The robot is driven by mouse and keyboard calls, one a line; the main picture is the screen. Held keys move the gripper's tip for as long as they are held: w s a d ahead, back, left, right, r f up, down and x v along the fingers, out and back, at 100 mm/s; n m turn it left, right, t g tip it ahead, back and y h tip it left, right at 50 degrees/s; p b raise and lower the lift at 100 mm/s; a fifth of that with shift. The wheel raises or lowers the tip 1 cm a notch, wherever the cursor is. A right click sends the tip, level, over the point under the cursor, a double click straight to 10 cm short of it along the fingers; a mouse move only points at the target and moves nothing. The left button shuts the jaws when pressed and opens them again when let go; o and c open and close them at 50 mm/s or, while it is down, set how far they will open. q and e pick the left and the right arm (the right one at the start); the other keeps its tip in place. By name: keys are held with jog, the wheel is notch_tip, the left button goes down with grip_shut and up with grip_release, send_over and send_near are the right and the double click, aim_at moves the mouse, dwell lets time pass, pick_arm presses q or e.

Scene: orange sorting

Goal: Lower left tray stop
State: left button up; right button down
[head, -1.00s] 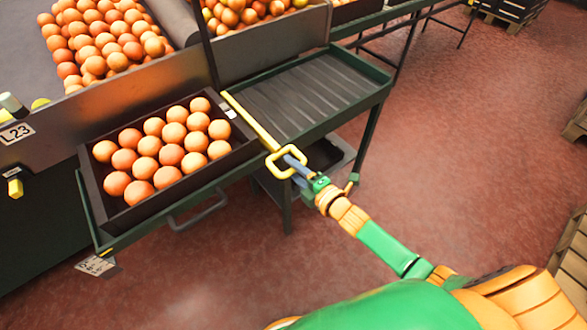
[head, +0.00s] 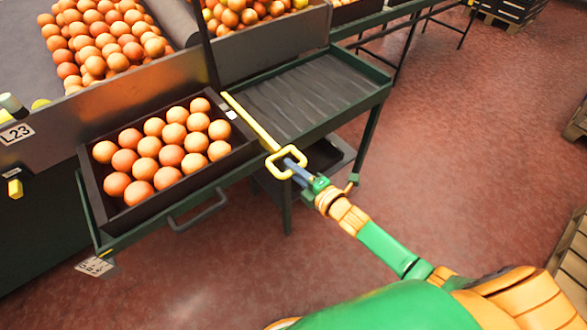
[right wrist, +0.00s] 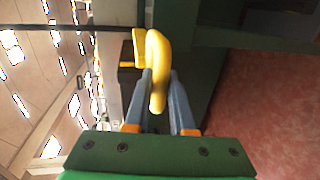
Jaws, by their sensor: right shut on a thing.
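The tray stop is a yellow bar (head: 247,120) with a square loop handle (head: 268,163) at its near end. It runs along the edge between the orange-filled tray (head: 228,158) and the empty ribbed shelf (head: 315,95). My right gripper (head: 293,166) is shut on the loop handle, with its blue-grey fingers around one side. In the right wrist view the yellow handle (right wrist: 157,70) sits between the two fingers (right wrist: 160,103). How far the bar stands above the shelf is hard to tell. My left gripper is not in view.
The dark tray holds several oranges in rows on a green-framed stand with a grey pull handle (head: 198,210). A conveyor with many oranges (head: 100,35) lies behind a metal wall (head: 130,92). Reddish floor (head: 450,150) is open at right, with wooden pallets at the edge.

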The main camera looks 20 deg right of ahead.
jog(key=shift+f, duration=0.2)
dwell(0.5)
notch_tip(320, 180, down, 5)
jog(key=b, duration=0.4)
jog(key=shift+s+r, duration=0.1)
jog(key=shift+s, duration=0.05)
jog(key=c, duration=1)
grip_release()
jog(key=shift+o, duration=1.2)
jog(key=p+v, duration=0.1)
jog(key=v, duration=0.6)
